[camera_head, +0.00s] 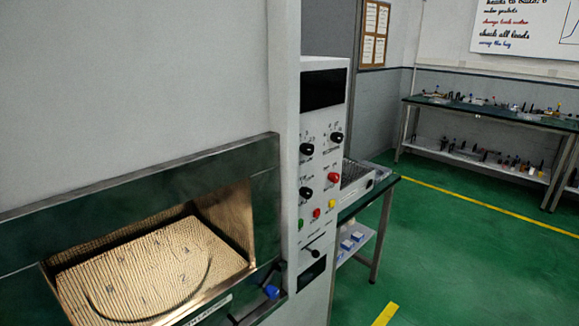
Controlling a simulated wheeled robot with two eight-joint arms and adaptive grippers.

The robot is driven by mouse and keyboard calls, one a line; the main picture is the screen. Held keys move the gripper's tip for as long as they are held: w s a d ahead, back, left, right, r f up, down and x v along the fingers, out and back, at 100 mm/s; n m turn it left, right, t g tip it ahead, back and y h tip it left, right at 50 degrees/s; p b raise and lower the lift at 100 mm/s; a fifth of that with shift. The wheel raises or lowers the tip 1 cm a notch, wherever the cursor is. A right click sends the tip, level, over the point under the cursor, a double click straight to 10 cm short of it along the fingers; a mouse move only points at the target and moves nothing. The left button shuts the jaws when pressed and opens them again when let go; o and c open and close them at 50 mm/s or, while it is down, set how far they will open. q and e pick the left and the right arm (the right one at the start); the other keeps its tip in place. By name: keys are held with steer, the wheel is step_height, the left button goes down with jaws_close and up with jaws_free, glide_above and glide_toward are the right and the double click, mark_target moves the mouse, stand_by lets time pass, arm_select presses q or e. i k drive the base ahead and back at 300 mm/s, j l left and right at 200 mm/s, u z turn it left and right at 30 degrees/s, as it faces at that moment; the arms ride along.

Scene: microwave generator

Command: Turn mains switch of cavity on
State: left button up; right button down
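Below are several black knobs (306,149), a large red button (333,177), a yellow button (332,204), a small red button (317,213) and a green one (300,225). Lower down is a black lever-like control (313,253). I cannot read the labels, so which control is the mains switch is unclear. Neither gripper is in view.
A blue-ended part (271,291) sits at the window frame's lower right corner. A shelved bench (490,112) is at the back right. Green floor (470,270) between is clear.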

mark_target(334, 177)
steer(key=i+l+z, duration=0.1)
steer(key=z, duration=0.35)
steer(key=i+z, duration=0.3)
steer(key=z, duration=0.15)
steer(key=i+j+z, duration=0.1)
steer(key=z, duration=0.35)
steer(key=i+j, duration=0.05)
steer(key=i, duration=0.05)
